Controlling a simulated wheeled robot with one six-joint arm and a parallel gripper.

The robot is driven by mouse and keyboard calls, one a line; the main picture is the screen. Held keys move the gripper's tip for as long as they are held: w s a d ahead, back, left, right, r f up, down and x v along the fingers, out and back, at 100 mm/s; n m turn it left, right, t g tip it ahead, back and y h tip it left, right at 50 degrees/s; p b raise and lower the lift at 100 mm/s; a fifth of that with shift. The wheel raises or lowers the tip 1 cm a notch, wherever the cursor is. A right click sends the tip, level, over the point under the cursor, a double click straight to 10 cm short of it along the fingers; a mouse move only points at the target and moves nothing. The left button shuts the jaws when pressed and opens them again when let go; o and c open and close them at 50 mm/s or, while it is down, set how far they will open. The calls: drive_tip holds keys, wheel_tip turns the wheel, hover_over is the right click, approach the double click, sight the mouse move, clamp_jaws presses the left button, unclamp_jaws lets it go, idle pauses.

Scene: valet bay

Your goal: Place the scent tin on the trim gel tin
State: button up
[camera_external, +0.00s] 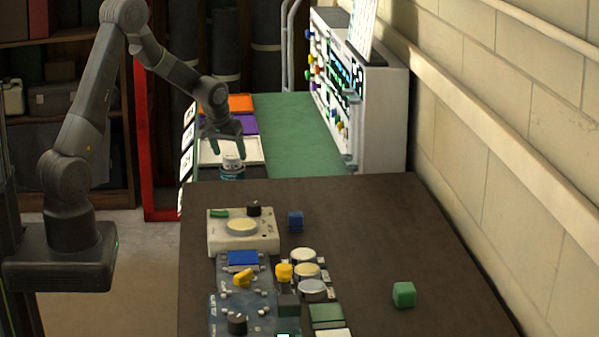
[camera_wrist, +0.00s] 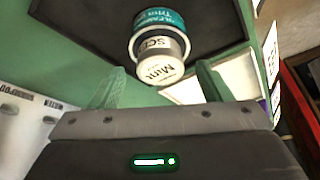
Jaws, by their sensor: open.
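The scent tin (camera_wrist: 160,60), small and white with "Mint" lettering, appears to stand on the trim gel tin (camera_wrist: 162,18), which has a teal label. In the external view, the small white scent tin (camera_external: 233,162) shows just above the teal trim gel tin (camera_external: 232,174), near the far edge of the dark table. My gripper (camera_external: 227,148) is open, pointing down just above the tins. In the wrist view its two fingers lie on either side of the scent tin, with visible gaps.
A green bench (camera_external: 300,130) lies behind, with orange, purple and white trays at its left and a white panel (camera_external: 385,110) at its right. Controls and a blue cube (camera_external: 295,221) stand in front. A green cube (camera_external: 404,294) sits right, with clear table around it.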

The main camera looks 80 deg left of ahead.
drive_tip(key=v, duration=0.9)
drive_tip(key=shift+d+r, duration=0.15)
drive_tip(key=shift+r, duration=0.15)
drive_tip(key=shift+s, duration=0.15)
